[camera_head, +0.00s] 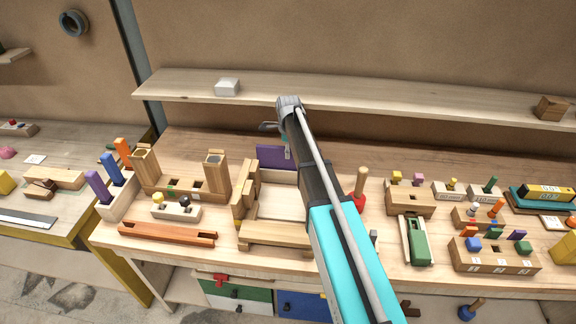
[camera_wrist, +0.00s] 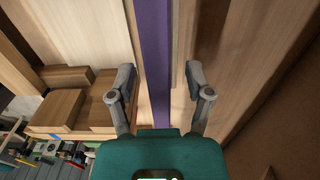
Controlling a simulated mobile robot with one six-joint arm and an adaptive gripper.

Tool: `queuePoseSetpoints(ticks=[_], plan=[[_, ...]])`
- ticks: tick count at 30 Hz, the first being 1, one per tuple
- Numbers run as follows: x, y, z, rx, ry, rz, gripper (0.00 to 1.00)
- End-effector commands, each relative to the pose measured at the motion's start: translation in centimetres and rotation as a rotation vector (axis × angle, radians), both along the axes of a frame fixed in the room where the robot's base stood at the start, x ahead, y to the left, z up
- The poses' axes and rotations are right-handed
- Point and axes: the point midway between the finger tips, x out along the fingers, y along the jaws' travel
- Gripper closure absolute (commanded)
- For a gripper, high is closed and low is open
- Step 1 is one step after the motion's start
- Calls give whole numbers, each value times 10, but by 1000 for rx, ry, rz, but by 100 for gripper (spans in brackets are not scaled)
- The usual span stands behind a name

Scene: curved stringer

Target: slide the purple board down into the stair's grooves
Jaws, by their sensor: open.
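The purple board (camera_head: 270,157) stands upright on edge at the back of the wooden stair (camera_head: 246,192) in the head view. In the wrist view the board (camera_wrist: 154,50) shows as a narrow purple strip running away between the fingers. My gripper (camera_wrist: 158,78) is open, with one finger on each side of the board and a gap on both sides. In the head view my gripper (camera_head: 278,138) is at the board's upper right, partly hidden by my arm. The stair's blocks (camera_wrist: 65,108) lie left in the wrist view. The board's lower edge and the grooves cannot be made out.
A shelf (camera_head: 390,95) with a white box (camera_head: 228,87) runs behind my gripper. Wooden towers (camera_head: 216,172) stand left of the stair, and a red peg (camera_head: 359,185) stands to its right. Several small fixtures fill the right side. My arm covers part of the stair's right side.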

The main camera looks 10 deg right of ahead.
Motion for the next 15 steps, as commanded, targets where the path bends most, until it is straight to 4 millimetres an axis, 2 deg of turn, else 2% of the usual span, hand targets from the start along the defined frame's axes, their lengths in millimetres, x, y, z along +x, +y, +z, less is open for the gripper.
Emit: queuePoseSetpoints(ticks=[1, 4, 15], plan=[[0, 0, -7, 0, 0, 0, 34], [0, 0, -13, 0, 0, 0, 34], [0, -1, -15, 1, -1, 0, 34]])
